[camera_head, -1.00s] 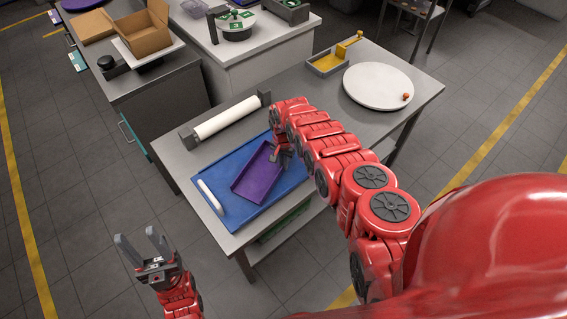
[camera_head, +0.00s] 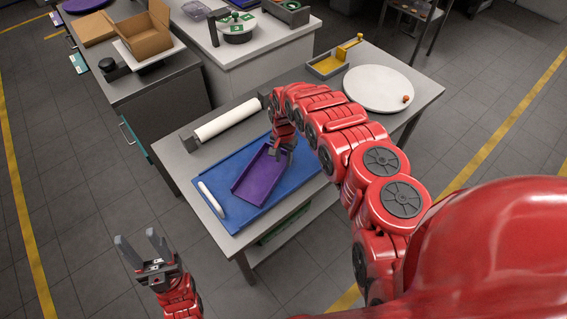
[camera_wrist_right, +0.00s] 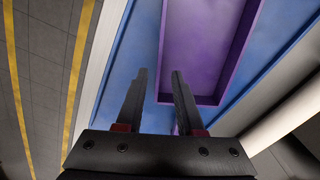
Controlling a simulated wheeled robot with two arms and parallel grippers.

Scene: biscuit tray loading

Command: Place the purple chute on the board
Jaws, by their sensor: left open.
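The purple chute (camera_head: 258,176) is a shallow open tray lying on the blue board (camera_head: 288,197). Its edges run at a slight angle to the board's. My right gripper (camera_head: 288,150) is at the chute's right end, partly hidden by its own arm. In the right wrist view its two fingers (camera_wrist_right: 158,80) are apart, and one long wall of the chute (camera_wrist_right: 201,45) shows between them. I cannot tell whether they touch it. My left gripper (camera_head: 139,241) is open and empty, off the table's front left side.
A white bar (camera_head: 212,199) lies along the board's left edge. A white roller (camera_head: 228,119) stands behind the board. A white round plate (camera_head: 378,88) and a grey-and-yellow holder (camera_head: 333,63) are on the table's right part.

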